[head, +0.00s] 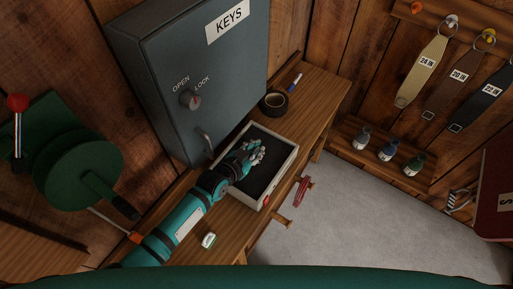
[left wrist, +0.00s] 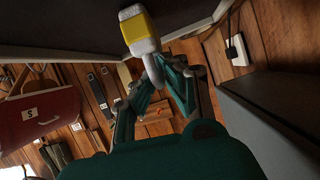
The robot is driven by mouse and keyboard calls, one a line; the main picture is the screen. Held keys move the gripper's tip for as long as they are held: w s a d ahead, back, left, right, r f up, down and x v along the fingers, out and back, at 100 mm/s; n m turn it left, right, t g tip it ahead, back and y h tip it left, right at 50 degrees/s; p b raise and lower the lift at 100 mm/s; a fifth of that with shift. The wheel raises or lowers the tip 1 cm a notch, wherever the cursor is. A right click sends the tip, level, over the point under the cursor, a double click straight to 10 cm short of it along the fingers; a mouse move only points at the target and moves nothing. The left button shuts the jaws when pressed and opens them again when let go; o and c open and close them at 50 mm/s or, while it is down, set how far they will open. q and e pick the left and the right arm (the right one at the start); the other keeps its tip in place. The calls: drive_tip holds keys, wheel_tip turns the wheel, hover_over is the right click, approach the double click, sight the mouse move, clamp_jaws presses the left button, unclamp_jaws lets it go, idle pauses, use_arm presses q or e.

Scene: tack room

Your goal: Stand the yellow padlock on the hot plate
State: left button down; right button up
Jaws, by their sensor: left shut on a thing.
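The yellow padlock (left wrist: 139,29) shows in the left wrist view, with pale grey parts at both ends of its yellow body. My left gripper (left wrist: 163,66) is shut on it there; the fingers meet its near grey end. In the head view my left gripper (head: 254,151) is above the hot plate (head: 279,178), a pale box with a black top and a red spot on its front. The padlock cannot be made out in the head view. I cannot tell whether it touches the black top. My right gripper is not in view.
The grey key cabinet (head: 172,65) stands close behind and left of the hot plate. A black tape roll (head: 273,103) and a marker (head: 296,81) lie farther back on the wooden bench (head: 318,88).

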use_arm(q)
drive_tip(key=c, duration=1.4)
unclamp_jaws()
drive_tip(key=shift+f, duration=0.1)
drive_tip(key=shift+c, duration=0.2)
drive_tip(key=shift+s+r, duration=0.1)
drive_tip(key=shift+r, duration=0.1)
drive_tip(key=v, duration=1.1)
drive_tip(key=shift+s+a+b, duration=0.2)
drive_tip(key=shift+s+b, duration=0.15)
drive_tip(key=shift+b, duration=0.05)
drive_tip(key=shift+r, duration=0.1)
